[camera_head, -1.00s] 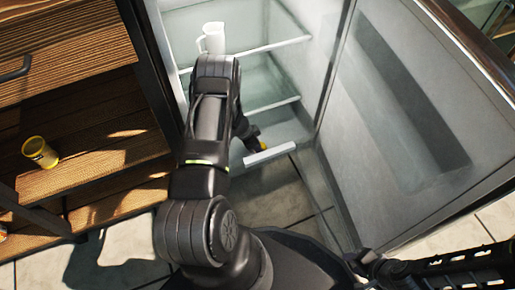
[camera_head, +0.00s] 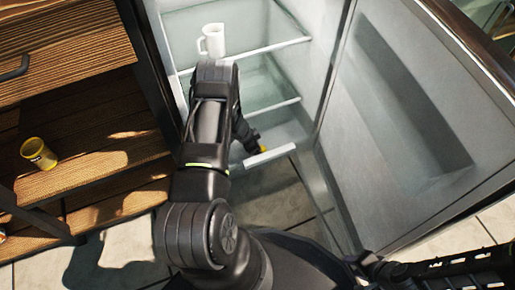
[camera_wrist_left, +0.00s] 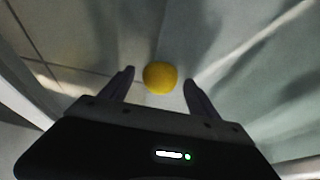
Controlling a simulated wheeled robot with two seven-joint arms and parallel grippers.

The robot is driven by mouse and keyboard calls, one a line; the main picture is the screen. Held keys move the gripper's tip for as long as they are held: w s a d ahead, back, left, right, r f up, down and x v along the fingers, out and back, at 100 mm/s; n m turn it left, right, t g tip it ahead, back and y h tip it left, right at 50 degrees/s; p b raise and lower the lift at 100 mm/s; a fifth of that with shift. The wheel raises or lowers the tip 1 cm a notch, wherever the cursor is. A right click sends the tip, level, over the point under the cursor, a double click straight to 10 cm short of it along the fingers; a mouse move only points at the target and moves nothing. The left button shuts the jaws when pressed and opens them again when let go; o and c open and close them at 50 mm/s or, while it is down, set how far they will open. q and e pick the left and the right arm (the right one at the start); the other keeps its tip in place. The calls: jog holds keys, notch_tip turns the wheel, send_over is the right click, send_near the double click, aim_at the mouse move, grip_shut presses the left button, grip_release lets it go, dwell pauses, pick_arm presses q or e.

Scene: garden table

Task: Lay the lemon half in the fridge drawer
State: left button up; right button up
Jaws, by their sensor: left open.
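The lemon half (camera_wrist_left: 160,77) shows its yellow rounded side in the left wrist view. My left gripper (camera_wrist_left: 159,80) is open, with a finger on each side of it and a gap to both. In the head view only a small yellow bit of the lemon half (camera_head: 262,149) shows past my left arm. It is just behind the white front edge of the fridge drawer (camera_head: 270,156), low in the open fridge. My arm hides most of the drawer, and I cannot tell what the lemon rests on. My right gripper (camera_head: 368,264) is low at the right, its fingers unclear.
A white mug (camera_head: 213,40) stands on an upper fridge shelf. The open fridge door (camera_head: 400,120) fills the right side. A wooden shelf unit (camera_head: 90,110) with a yellow cup (camera_head: 38,153) stands at the left. Tiled floor (camera_head: 270,195) shows below the drawer.

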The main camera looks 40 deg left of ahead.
pick_arm(q)
jog(key=p+v, duration=0.5)
jog(key=v, duration=0.7)
jog(key=shift+r, duration=0.1)
dwell(1.1)
